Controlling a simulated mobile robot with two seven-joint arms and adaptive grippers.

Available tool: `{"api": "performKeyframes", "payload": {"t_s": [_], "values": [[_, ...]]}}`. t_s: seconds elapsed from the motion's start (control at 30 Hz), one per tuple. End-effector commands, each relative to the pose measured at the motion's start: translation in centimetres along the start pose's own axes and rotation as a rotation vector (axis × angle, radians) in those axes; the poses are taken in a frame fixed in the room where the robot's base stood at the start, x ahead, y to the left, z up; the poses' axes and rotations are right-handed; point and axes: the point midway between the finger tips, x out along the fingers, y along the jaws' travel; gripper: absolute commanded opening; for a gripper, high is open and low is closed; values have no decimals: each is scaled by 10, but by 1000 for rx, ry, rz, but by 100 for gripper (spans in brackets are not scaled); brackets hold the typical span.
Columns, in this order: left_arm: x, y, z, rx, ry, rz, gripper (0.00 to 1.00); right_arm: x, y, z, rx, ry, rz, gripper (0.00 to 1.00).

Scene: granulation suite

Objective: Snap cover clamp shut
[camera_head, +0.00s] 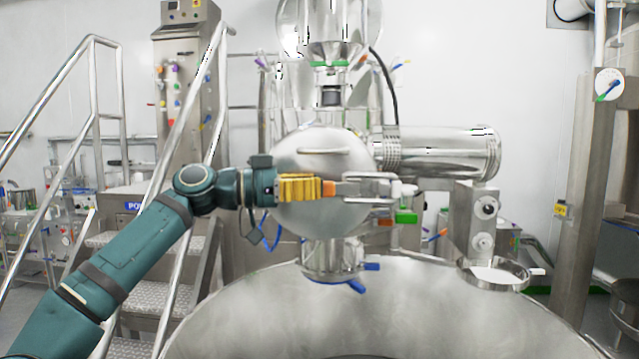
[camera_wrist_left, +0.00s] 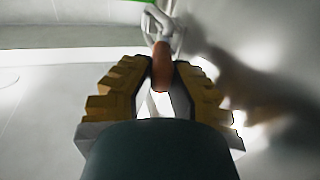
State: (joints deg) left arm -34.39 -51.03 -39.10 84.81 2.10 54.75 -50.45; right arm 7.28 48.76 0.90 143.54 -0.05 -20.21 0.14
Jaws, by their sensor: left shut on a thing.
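The round steel cover (camera_head: 340,165) with a bar handle stands in the middle of the head view. The cover clamp (camera_head: 372,190) is a steel linkage at the cover's right edge, with an orange grip (camera_head: 329,188) pointing left. My left gripper (camera_head: 318,188) reaches across the front of the cover, with its yellow fingers shut on the orange grip. In the left wrist view, the orange grip (camera_wrist_left: 161,66) sits between the fingertips, with the bent metal clamp (camera_wrist_left: 160,24) beyond it. Whether the clamp is latched cannot be told. My right gripper is not in view.
A steel cylinder (camera_head: 445,152) extends right of the cover. A wide steel vessel (camera_head: 380,315) fills the lower front. Railed steps (camera_head: 130,270) stand at the left, behind my arm. A steel column (camera_head: 585,150) stands at the far right.

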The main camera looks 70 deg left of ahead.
Motion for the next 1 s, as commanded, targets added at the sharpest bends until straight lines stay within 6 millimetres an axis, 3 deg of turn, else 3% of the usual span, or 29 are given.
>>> {"api": "performKeyframes", "payload": {"t_s": [0.7,0.73,0.77,1.0], "values": [[1,-5,0,1,0,78,0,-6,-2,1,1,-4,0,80],[1,-5,0,1,0,78,21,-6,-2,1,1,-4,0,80],[1,-5,0,1,0,78,32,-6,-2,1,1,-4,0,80],[1,-5,0,0,-1,78,32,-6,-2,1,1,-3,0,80]]}}
